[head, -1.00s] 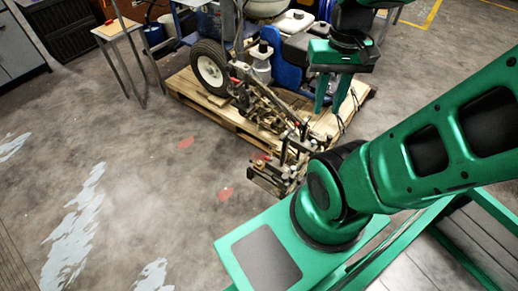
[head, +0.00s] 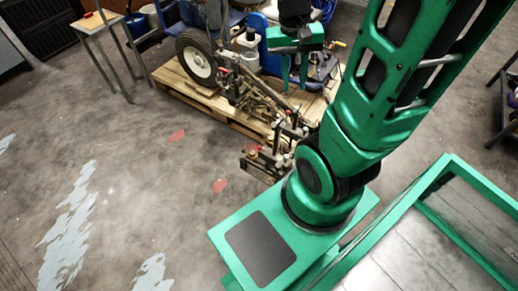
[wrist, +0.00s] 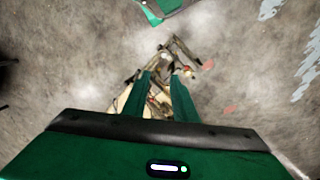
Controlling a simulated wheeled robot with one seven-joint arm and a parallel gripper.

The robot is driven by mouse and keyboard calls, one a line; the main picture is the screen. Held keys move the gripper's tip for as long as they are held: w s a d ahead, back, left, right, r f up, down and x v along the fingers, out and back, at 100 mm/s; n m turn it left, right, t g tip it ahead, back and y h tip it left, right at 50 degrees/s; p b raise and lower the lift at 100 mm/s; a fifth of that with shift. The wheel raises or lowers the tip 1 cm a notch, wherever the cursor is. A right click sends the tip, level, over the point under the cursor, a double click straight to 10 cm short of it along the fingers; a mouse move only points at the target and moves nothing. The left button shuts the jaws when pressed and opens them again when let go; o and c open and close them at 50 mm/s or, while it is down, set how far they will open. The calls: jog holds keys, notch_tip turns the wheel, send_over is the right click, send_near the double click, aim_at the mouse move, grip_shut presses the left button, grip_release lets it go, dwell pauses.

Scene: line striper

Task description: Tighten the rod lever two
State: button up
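The line striper (head: 255,95) stands on a wooden pallet, with its rod-and-clamp assembly (head: 285,135) reaching over the pallet's front edge. Several small levers and knobs show there, but I cannot tell which is rod lever two. My gripper (head: 295,86) hangs fingers-down above and behind this assembly, seemingly apart from it. In the wrist view my gripper (wrist: 160,76) has its two green fingers spread with a gap between them and nothing held. The striper's rods (wrist: 172,52) show beyond and between the fingertips, small and dim.
The wooden pallet (head: 205,103) lies under the striper, beside its black tyre (head: 197,60). A small wooden-topped table (head: 97,20) stands at the back left. Shelving (head: 508,95) is at the right edge. The concrete floor (head: 130,180) at left is open.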

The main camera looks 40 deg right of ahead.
jog(key=w+f, duration=0.6)
jog(key=f, duration=0.1)
jog(key=g+h, duration=0.1)
send_over(260, 147)
jog(key=d, duration=0.2)
jog(key=w+a+x, duration=0.1)
jog(key=x, duration=0.7)
jog(key=shift+m+g+h, duration=0.3)
jog(key=shift+m+h, duration=0.2)
jog(key=shift+m, duration=0.1)
jog(key=f, duration=0.9)
jog(key=a+f, duration=0.1)
jog(key=f, duration=1.8)
jog(key=shift+w+a+f, duration=0.2)
jog(key=shift+w+a, duration=0.1)
jog(key=shift+w, duration=0.1)
grip_shut()
